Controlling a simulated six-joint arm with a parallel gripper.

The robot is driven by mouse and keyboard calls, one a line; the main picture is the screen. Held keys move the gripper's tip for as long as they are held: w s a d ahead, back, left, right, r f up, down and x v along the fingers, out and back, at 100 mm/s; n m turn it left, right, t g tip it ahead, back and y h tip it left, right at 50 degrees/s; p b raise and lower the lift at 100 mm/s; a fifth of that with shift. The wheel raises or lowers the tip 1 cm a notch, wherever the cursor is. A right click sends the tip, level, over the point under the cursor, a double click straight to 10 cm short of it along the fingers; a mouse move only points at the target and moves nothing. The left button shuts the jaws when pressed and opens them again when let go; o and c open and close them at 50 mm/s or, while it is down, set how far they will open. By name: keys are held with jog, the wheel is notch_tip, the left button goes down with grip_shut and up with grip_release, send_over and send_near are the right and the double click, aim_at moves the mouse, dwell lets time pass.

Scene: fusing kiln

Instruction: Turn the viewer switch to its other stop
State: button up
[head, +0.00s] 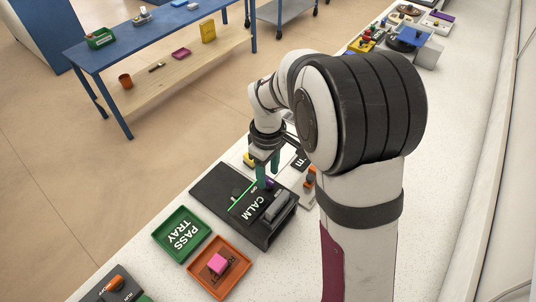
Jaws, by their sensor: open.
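A black unit (222,190) marked CALM stands on the white counter, with a thin green strip and a grey block on top. A small purple knob (269,183) shows on it and looks like the viewer switch, though no label confirms this. My gripper (267,168) points down with teal fingers apart, right at or just above the purple knob. I cannot tell whether the fingers touch it. The knob's exact angle and stops are too small to read, and the fingers partly cover that area.
Orange switches stand at right (309,178) and front left (115,284). A yellow piece (249,159) is behind. A blue table (130,45) is across the floor.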

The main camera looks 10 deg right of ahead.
aim_at(268, 179)
notch_tip(268, 179, up, 14)
jog(key=shift+r, duration=0.25)
